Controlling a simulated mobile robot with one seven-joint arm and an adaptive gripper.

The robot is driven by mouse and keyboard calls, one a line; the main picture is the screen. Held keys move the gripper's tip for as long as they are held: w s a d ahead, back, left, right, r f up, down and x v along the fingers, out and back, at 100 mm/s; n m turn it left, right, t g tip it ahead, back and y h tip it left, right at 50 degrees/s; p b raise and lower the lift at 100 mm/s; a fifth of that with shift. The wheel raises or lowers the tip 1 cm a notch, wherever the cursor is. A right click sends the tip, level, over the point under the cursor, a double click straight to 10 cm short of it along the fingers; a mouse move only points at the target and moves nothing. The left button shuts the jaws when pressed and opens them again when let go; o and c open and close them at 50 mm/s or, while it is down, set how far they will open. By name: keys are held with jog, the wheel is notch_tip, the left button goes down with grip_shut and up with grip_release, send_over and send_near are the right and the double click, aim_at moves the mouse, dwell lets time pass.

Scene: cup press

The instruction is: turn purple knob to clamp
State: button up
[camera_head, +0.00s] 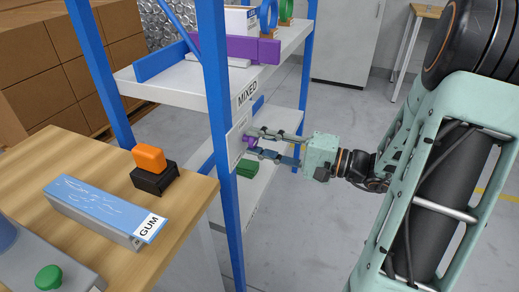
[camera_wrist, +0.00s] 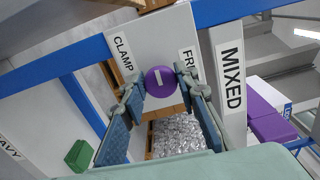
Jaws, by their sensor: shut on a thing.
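The purple knob (camera_wrist: 160,82) sits on a white panel (camera_wrist: 153,45) between a CLAMP label (camera_wrist: 123,53) on the left and a partly hidden label starting "FR" (camera_wrist: 188,62) on the right. A short white mark shows on the knob's face; which label it points to I cannot tell. My gripper (camera_wrist: 162,90) has one finger on each side of the knob and is shut on it. In the head view, the knob (camera_head: 247,142) shows at the fingertips of my gripper (camera_head: 250,144), at the side of the blue-posted shelf.
The shelf (camera_head: 190,80) carries a MIXED label (camera_head: 247,93) and purple boxes (camera_head: 240,49) above the panel. A wooden table (camera_head: 40,165) at left holds a GUM box (camera_head: 105,210) and an orange block (camera_head: 149,158).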

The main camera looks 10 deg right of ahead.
jog(key=shift+n, duration=0.3)
dwell(0.4)
jog(key=o, duration=1.1)
jog(key=v, duration=1.2)
